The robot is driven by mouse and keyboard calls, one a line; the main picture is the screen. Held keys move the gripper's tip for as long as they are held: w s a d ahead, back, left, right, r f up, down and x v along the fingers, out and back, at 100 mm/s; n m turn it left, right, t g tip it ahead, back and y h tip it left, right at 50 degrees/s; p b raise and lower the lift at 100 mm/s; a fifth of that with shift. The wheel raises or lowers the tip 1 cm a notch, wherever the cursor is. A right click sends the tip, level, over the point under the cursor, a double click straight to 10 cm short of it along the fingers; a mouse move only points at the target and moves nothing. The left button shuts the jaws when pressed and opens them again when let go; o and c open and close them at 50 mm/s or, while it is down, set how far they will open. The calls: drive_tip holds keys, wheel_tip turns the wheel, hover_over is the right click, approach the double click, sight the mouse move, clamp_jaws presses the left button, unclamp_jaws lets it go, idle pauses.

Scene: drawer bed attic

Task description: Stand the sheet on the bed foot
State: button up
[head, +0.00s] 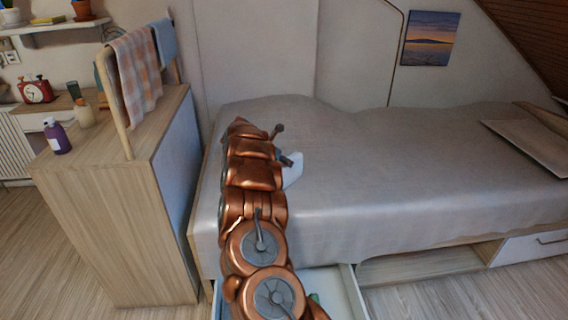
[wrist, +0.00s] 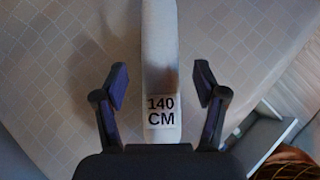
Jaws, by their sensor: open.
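The sheet (wrist: 160,50) is a pale, narrow folded bundle with a "140 CM" label in the wrist view. It lies between the two spread fingers of my gripper (wrist: 162,80), with a gap on each side. In the head view a white piece of it (head: 293,169) shows beside my arm, over the near left part of the bed (head: 400,150). My arm hides the rest. The bed has a grey quilted cover. I cannot tell whether the sheet stands firmly on it.
An open drawer (head: 349,292) sticks out below the bed, partly behind my arm, and its edge shows in the wrist view (wrist: 283,133). A wooden cabinet (head: 110,200) with a towel rack stands left. A flat panel (head: 530,145) lies at the bed's right.

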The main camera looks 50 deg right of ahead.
drive_tip(key=v, duration=0.9)
drive_tip(key=shift+f+b, duration=0.1)
drive_tip(key=shift+b, duration=0.2)
